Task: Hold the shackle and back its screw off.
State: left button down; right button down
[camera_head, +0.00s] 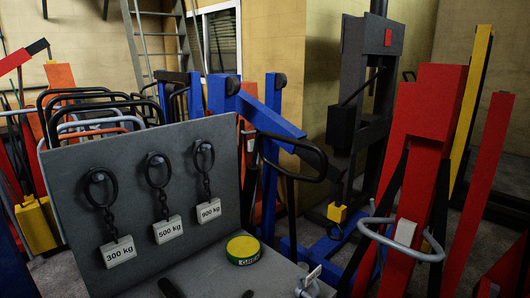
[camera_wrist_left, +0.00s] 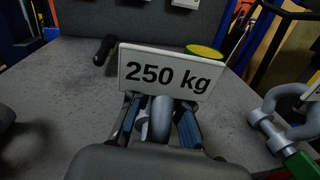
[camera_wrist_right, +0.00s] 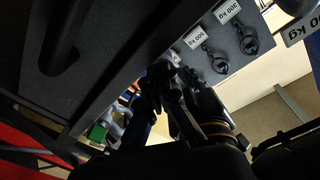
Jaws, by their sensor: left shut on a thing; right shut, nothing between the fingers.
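In the left wrist view my left gripper (camera_wrist_left: 160,125) is shut on a grey rounded metal piece (camera_wrist_left: 161,112), apparently a shackle. A white 250 kg plate (camera_wrist_left: 170,73) stands in front of it and hides part of it; its screw cannot be made out. A second grey shackle (camera_wrist_left: 273,122) with a green-ended pin (camera_wrist_left: 301,164) lies to the right, apart from the gripper. It shows partly at the bottom of the head view (camera_head: 309,285). In the right wrist view my right gripper (camera_wrist_right: 166,78) is shut and empty.
A grey board (camera_head: 75,175) carries three hanging shackles tagged 300, 500 and 900 kg. On the grey bench (camera_head: 225,278) stand a green and yellow tin (camera_head: 243,250) and a black handle (camera_wrist_left: 103,50). Red and blue lifting gear crowds the right and back. Bench between is bare.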

pick_arm(q)
jog(key=shift+s+a+f, duration=0.15)
jog(key=shift+f, duration=0.05)
pick_arm(e)
jog(key=shift+w+d, duration=0.2)
jog(key=shift+w+d+f, duration=0.25)
jog(key=shift+d, duration=0.05)
jog(key=shift+d, duration=0.1)
jog(key=shift+f, duration=0.15)
pick_arm(q)
jog(key=shift+r, duration=0.1)
pick_arm(e)
jog(key=v, duration=0.6)
jog(key=shift+f, duration=0.35)
